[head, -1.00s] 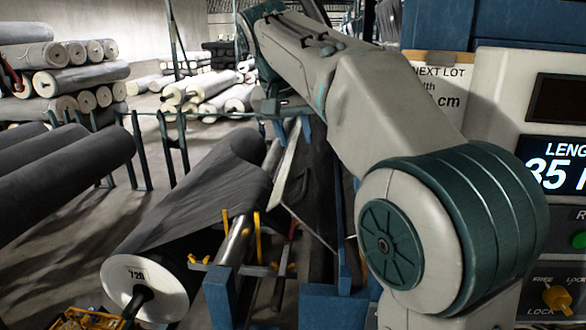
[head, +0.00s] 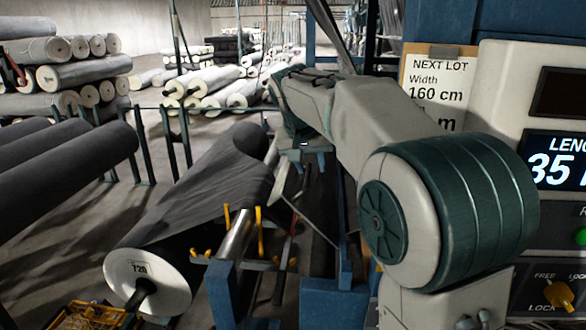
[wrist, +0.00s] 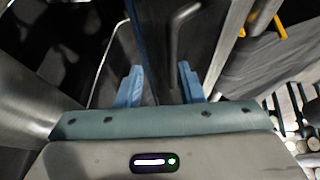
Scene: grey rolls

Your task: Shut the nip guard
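The nip guard appears to be the thin, dark, see-through panel (head: 312,212) beside the rollers in the head view, standing tilted; my arm hides its upper part. In the wrist view a dark panel with a grey bent handle (wrist: 182,42) lies beyond my fingers; I take it for the same guard. My gripper (wrist: 159,84) has its two blue fingers apart with nothing between them. The handle is ahead of the gap, and I see no contact. In the head view my gripper (head: 303,165) is over the guard's upper end, its fingers small and unclear.
A blue frame (head: 343,255) stands close right of the guard. A control panel (head: 555,200) is at the right. Floor racks hold rolls at left.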

